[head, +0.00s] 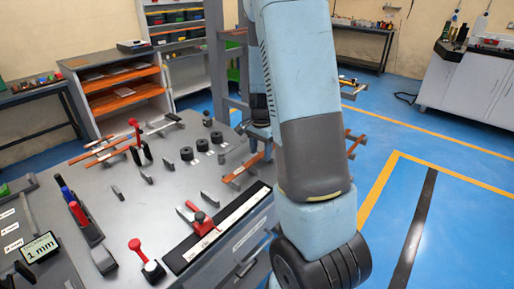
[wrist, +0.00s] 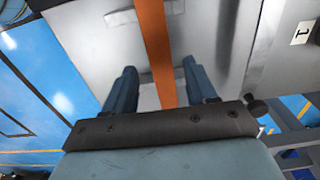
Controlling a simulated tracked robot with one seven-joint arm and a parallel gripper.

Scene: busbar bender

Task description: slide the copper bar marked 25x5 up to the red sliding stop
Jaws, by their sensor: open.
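In the wrist view my gripper (wrist: 159,66) is open. An orange copper bar (wrist: 152,35) runs lengthwise between its two blue fingers, with a gap on each side. I cannot tell whether the fingers are level with the bar or above it. No 25x5 marking is readable. In the head view the red sliding stop (head: 202,224) sits on a dark rail with a white scale strip along the bench's front right edge. A short copper bar (head: 243,168) shows beside my arm, which hides what lies behind it. My gripper is hidden there.
The grey bench (head: 150,205) carries several black round parts (head: 201,145), small upright pieces and a red-knobbed lever (head: 146,258). More copper bars (head: 108,152) lie at its far left. A display (head: 39,247) reads 1 mm. Blue floor is open to the right.

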